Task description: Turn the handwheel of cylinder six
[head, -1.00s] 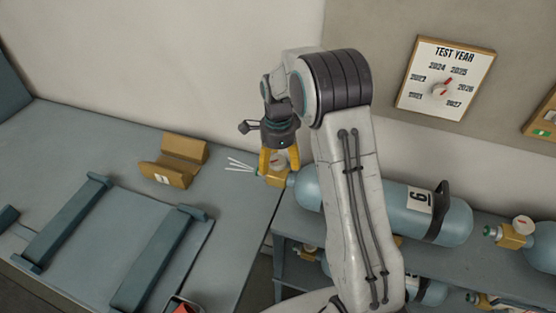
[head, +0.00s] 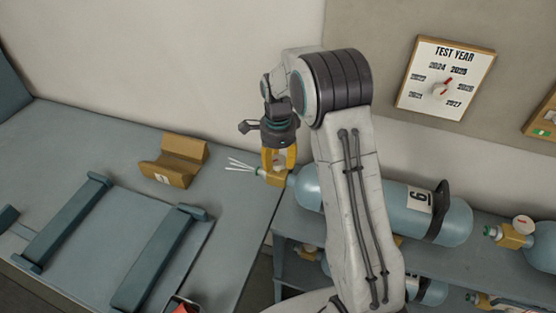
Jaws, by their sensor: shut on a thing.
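Cylinder six (head: 402,208) is a pale blue cylinder lying on its side on the bench, with a label marked 6 and a dark band near its right end. My arm covers its middle. Its brass valve (head: 272,177) points left, with thin white lines fanning out from its outlet. My gripper (head: 279,161) points down over the valve, its yellow fingers shut on the handwheel (head: 279,160), which is mostly hidden between them.
Another cylinder with a brass valve (head: 513,235) lies to the right, and more lie on the shelf below. A wooden cradle (head: 174,160) and a teal rack (head: 62,222) are on the left table. A test year board (head: 446,78) hangs on the wall.

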